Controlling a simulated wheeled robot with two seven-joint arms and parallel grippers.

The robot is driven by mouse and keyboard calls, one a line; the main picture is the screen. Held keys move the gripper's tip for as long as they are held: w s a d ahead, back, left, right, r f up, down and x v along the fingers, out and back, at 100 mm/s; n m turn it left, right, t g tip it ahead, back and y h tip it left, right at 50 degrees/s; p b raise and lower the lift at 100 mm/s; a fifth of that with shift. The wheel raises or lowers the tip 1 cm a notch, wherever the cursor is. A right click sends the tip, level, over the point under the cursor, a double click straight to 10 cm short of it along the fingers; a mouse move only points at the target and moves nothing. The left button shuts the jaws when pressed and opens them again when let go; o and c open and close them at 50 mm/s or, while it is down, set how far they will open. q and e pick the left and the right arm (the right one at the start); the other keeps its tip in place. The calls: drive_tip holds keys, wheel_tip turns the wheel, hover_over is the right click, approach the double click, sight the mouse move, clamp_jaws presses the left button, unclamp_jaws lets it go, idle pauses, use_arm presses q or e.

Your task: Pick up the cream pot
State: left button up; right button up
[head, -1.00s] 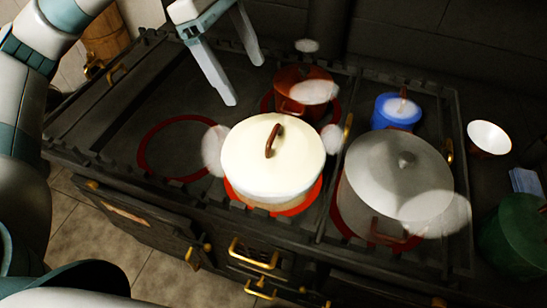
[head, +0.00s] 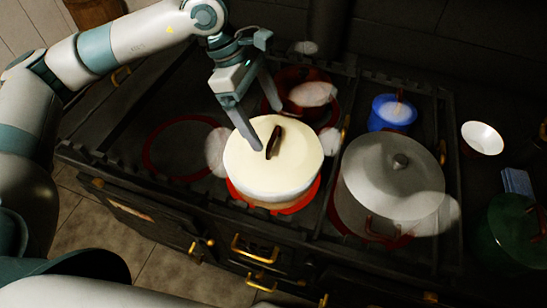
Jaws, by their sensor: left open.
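The cream pot (head: 262,178) stands upright on a red-ringed burner in the middle of the stove, with its lid on. A dark brown handle (head: 273,142) sticks up from the lid. My left gripper (head: 268,129) is open and empty, pointing down over the lid. In the picture its fingers lie on either side of the handle's upper part, the nearer one in front of the lid. I cannot tell whether they touch the lid. My right gripper is not in view.
A grey lidded pot (head: 392,185) stands close on the right. A dark red pot (head: 290,92) is behind, with a blue pot (head: 391,113) and a white bowl (head: 482,138) to the right. A green pot (head: 515,235) is at far right. The left burner (head: 160,150) is empty.

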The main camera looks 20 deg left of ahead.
sight(271, 132)
use_arm(q)
drive_tip(key=shift+d+f+p, duration=0.1)
drive_tip(key=shift+f+p, duration=0.4)
drive_tip(key=shift+p, duration=0.1)
drive_tip(key=p+x, duration=0.1)
drive_tip(key=x, duration=0.2)
drive_tip(key=shift+p, duration=0.35)
drive_tip(key=shift+w+f, duration=0.1)
drive_tip(key=shift+f, duration=0.55)
drive_tip(key=c, duration=1.8)
drive_tip(key=shift+w+r, duration=0.1)
drive_tip(key=c, duration=0.3)
drive_tip(key=shift+r, duration=0.15)
drive_tip(key=shift+c, duration=0.2)
